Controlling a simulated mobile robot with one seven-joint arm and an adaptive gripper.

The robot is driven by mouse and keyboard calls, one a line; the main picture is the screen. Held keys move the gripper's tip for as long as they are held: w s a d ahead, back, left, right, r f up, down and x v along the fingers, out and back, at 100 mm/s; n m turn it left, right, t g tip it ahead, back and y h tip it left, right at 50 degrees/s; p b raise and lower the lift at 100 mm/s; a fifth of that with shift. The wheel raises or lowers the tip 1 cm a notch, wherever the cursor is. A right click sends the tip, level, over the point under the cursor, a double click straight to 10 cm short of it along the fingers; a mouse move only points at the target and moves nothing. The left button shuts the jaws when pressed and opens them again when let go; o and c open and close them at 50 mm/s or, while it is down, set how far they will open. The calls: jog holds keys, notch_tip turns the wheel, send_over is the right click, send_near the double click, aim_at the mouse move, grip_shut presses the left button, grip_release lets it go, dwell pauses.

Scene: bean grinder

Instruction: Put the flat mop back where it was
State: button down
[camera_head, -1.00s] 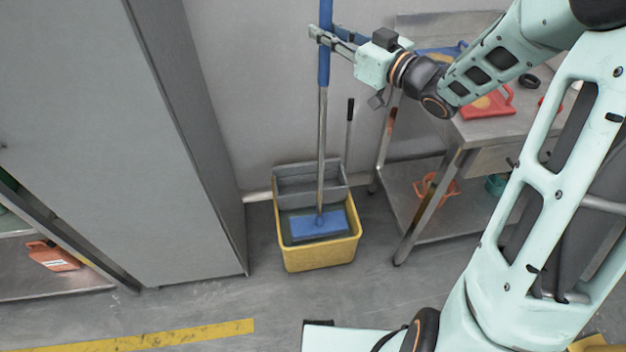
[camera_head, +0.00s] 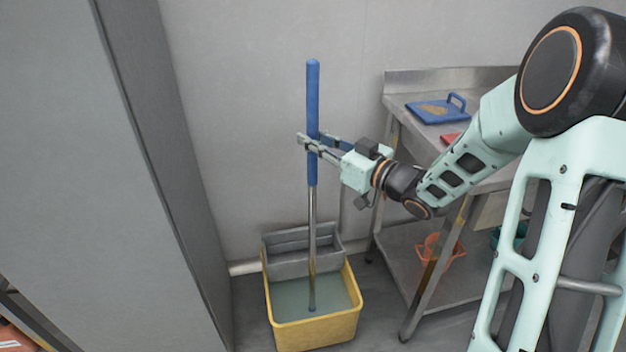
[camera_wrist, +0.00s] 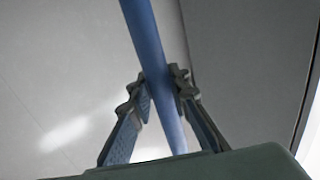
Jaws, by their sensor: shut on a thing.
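The flat mop stands nearly upright, with a blue grip (camera_head: 313,90) on top and a metal shaft (camera_head: 311,235) below. My gripper (camera_head: 313,143) is shut on the blue grip, below its top end. The wrist view shows both fingers (camera_wrist: 160,92) pressed against the blue pole from either side. The shaft's lower end goes into the yellow bucket (camera_head: 318,333), which holds greyish-green liquid (camera_head: 288,298). The mop's head cannot be seen; it seems to be under the liquid. A grey wringer (camera_head: 300,262) sits at the bucket's back, behind the shaft.
A tall grey cabinet (camera_head: 150,200) stands close on the left. A metal table (camera_head: 405,105) stands on the right, with a blue dustpan-like item (camera_head: 436,110) on top and an orange item (camera_head: 440,251) on its lower shelf. The wall is close behind the bucket.

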aim_at(316, 159)
jog(key=shift+f+b, duration=0.65)
jog(key=shift+f, duration=1.7)
jog(key=c, duration=1.8)
grip_release()
jog(key=shift+f, duration=0.1)
jog(key=shift+r, duration=0.25)
jog(key=p+v, duration=0.2)
jog(key=v, duration=1)
jog(key=shift+f, duration=0.15)
